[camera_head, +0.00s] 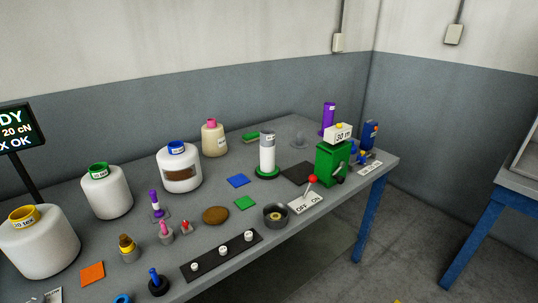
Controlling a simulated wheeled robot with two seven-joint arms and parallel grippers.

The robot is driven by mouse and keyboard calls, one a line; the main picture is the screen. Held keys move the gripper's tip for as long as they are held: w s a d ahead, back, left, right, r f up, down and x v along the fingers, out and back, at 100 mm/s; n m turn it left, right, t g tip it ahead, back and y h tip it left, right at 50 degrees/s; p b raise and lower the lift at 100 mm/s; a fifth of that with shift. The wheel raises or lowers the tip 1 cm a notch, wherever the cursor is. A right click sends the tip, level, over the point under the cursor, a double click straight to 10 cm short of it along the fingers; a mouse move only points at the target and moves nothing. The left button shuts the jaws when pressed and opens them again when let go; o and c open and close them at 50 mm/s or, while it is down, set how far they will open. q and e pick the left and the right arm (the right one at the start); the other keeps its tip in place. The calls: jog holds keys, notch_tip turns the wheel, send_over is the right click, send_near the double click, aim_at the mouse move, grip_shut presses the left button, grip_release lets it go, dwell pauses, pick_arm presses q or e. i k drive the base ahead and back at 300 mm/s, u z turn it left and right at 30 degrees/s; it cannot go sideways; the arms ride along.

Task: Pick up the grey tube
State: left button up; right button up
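A grey tube (267,136) stands upright on a round green base (267,172) towards the back right of the table. Its top is grey with a small white label, and a white sleeve, perhaps yarn, wraps its lower part. Neither of my grippers shows in the head view.
The grey table (207,185) holds large white bobbins (41,242) at left. Right of the tube are a dark pad (298,173) and a green machine (331,163) with a crank. In front lie blue and green squares, a switch plate (306,202) and a dark bowl (276,215).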

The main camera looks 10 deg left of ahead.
aim_at(267, 145)
jog(key=z, duration=0.55)
jog(key=k, duration=0.65)
jog(key=z, duration=0.9)
jog(key=i, duration=2.25)
jog(key=u, duration=0.45)
